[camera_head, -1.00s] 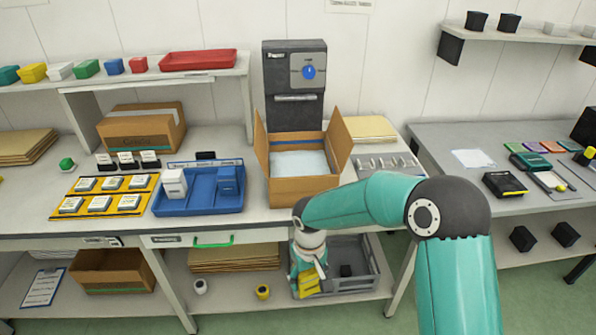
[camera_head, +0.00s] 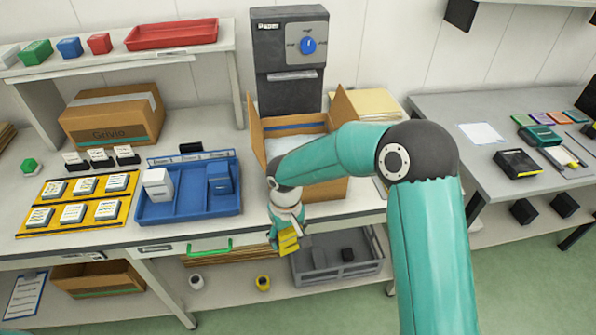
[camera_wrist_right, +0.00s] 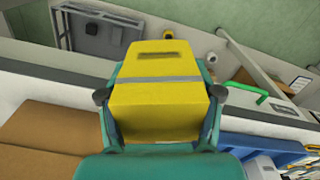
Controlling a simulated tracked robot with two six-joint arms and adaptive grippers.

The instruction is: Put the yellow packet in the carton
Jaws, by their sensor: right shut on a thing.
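The yellow packet (camera_head: 289,240) is held by my right gripper (camera_head: 284,232), in front of the table's front edge and below the table top. In the right wrist view the yellow packet (camera_wrist_right: 165,85) has a grey band and sits between both fingers. The open carton (camera_head: 322,190) stands on the table just behind and to the right of the gripper, flaps up. My right forearm hides part of its opening, and pale lining shows inside. My left gripper is not in view.
A blue tray (camera_head: 190,207) with a white box stands left of the carton. A grey crate (camera_head: 335,268) is on the lower shelf. A dark dispenser (camera_head: 288,95) stands behind the carton. A green drawer handle (camera_head: 210,250) juts from the table front.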

